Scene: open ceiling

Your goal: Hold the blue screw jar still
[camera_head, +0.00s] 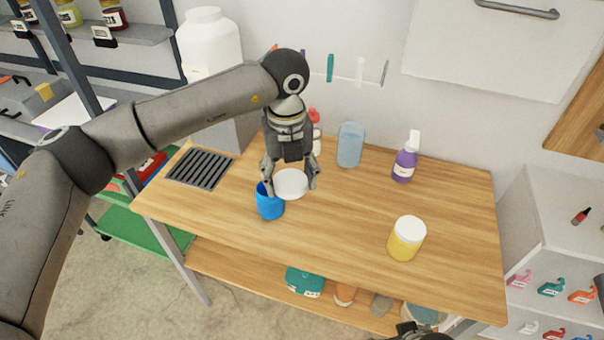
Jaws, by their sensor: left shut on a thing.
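The blue jar (268,206) stands on the wooden table's left part, and its top looks open. My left gripper (290,184) reaches down from above, its fingers on either side of a round white lid (291,184), and is shut on it. The lid is just right of the jar's top and overlaps its edge in the view. The left fingertip hides part of the jar's rim, so I cannot tell whether it touches the jar. A dark part that looks like my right gripper (411,329) shows at the bottom edge; its fingers are not clear.
The wooden table (340,225) is clear in the middle. A yellow jar with a white lid (406,239) stands to the right. A dark grate (200,169) lies at the left.

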